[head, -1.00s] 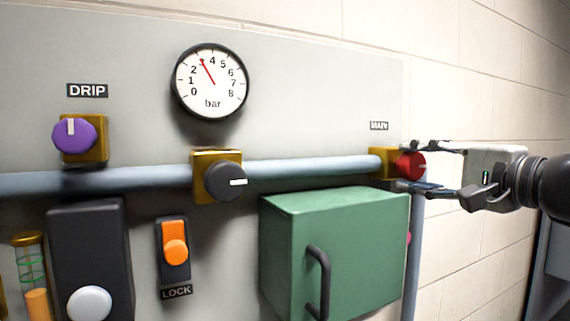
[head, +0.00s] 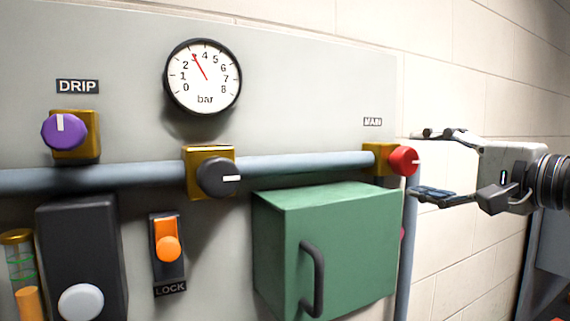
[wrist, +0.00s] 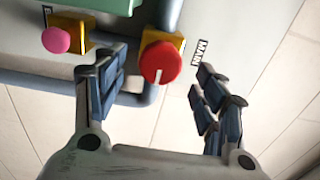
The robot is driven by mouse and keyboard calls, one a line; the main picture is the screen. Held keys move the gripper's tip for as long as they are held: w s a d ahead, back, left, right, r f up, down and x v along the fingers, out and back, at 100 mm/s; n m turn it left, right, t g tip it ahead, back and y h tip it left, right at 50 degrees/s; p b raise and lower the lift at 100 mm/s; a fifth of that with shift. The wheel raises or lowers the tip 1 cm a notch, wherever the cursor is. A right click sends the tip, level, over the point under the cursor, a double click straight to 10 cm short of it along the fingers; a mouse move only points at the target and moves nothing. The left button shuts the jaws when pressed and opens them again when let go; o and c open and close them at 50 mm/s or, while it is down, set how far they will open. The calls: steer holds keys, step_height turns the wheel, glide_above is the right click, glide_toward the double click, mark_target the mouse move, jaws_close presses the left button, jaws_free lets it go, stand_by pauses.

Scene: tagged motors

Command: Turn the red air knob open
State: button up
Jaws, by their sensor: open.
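The red knob (head: 404,161) sits on a brass block (head: 378,159) at the right end of the pipe, under the MAIN label (head: 372,121). Its white mark runs roughly sideways to the right, in line with the pipe. My gripper (head: 422,163) is open and empty just right of the knob, its fingers pointing at it with a small gap. In the wrist view the red knob (wrist: 160,62) lies between and ahead of the spread fingers (wrist: 158,72), and nothing is held.
A green box (head: 345,250) with a dark handle juts out below the pipe. A pink knob (wrist: 56,40) is left of the red one in the wrist view. A black knob (head: 217,177), purple DRIP knob (head: 63,131) and gauge (head: 203,77) are farther left. Free room lies right of the panel.

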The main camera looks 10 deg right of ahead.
steer(key=v, duration=0.9)
